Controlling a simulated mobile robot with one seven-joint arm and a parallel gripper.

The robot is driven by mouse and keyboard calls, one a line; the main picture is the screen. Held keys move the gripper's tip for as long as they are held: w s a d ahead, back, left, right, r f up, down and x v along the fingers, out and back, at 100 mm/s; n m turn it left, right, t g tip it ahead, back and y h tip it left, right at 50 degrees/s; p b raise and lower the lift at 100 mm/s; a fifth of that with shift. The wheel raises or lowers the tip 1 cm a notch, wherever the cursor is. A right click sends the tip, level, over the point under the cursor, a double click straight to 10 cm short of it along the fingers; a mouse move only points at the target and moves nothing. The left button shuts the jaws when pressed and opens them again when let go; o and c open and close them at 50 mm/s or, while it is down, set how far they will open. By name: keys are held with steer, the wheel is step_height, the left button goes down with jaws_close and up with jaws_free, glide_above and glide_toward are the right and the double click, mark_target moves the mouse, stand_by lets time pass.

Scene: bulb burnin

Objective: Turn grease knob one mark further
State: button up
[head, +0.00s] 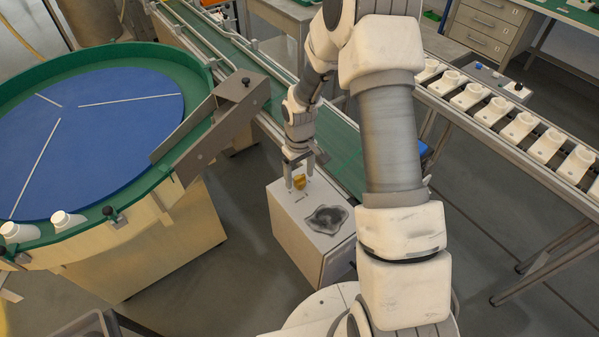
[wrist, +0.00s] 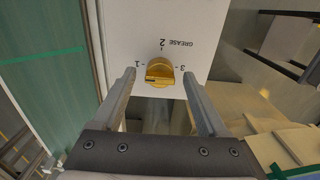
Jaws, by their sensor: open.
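The grease knob (wrist: 160,73) is yellow and sits on the white top of a box (wrist: 135,25), beside the printed word GREASE and the marks 1, 2 and 3. The marks read upside down in the wrist view. I cannot tell for sure which mark the knob points at. My gripper (wrist: 160,76) is open, with one finger on each side of the knob and a visible gap to it on both sides. In the head view the knob (head: 300,182) shows just under my gripper (head: 299,177).
A dark grey patch (head: 327,219) lies on the box top near the knob. A round blue turntable (head: 110,120) with a green rim stands left. A green conveyor belt (head: 338,140) runs behind the box. A rail of white holders (head: 520,127) stands right.

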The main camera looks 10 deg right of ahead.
mark_target(300, 177)
step_height(300, 177, up, 18)
steer(key=p, duration=0.1)
steer(key=shift+f, duration=0.25)
stand_by(0.5)
steer(key=s+r+m+t, duration=0.2)
steer(key=s+r+t, duration=0.1)
steer(key=s+r, duration=0.85)
steer(key=s+r+m+t, duration=0.2)
steer(key=s+r, duration=0.3)
steer(key=s, duration=0.7)
steer(key=shift+d+r+m+t, duration=0.15)
steer(key=shift+r+m+t, duration=0.15)
steer(key=shift+m, duration=0.1)
